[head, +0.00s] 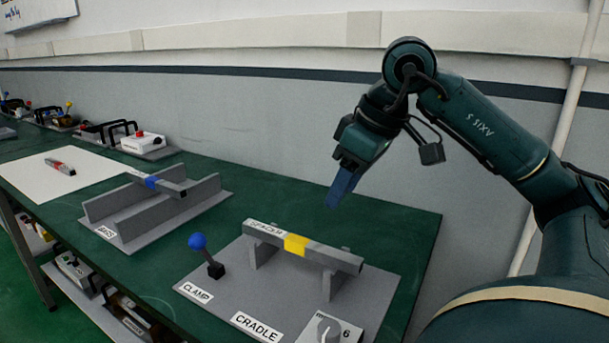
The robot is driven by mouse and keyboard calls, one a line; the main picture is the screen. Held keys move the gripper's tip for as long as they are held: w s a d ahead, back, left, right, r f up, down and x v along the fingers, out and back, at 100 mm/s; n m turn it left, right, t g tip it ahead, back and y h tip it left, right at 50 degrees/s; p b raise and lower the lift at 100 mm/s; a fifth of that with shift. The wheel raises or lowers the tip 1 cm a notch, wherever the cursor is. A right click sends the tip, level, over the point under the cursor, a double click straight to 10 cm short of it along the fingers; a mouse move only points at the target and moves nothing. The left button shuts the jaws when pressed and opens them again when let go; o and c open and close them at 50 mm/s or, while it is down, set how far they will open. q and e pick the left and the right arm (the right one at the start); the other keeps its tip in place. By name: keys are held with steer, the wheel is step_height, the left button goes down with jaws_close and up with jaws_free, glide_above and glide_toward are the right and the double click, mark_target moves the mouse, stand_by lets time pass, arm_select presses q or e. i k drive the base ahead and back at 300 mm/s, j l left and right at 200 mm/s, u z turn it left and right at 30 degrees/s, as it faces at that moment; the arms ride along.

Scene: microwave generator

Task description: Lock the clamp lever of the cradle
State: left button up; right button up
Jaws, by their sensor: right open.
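The cradle (213,309) is a grey base plate with labels reading CRADLE and CLAMP. The clamp lever (212,262) stands at its left, a short black stem with a blue ball knob, leaning up and slightly left. A grey bar (335,258) with a yellow band and a SPACER label rests across the cradle's supports. My right gripper (341,188) hangs above and behind the bar, fingers pointing down, apart from everything. It is open and empty, though the gap between its fingers is hard to see. My left gripper is out of view.
A second grey fixture (128,235) with a blue-banded bar stands left of the cradle. A white sheet (25,175) with a small red-grey item lies farther left. A box with a dial (328,330) sits at the cradle's front right. The green table (270,200) is clear behind the cradle.

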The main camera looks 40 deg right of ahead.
mark_target(197, 241)
steer(key=k+j, duration=0.2)
steer(key=j, duration=0.15)
steer(key=k+j, duration=0.25)
steer(key=j, duration=0.15)
steer(key=k+j, duration=0.2)
steer(key=j, duration=0.15)
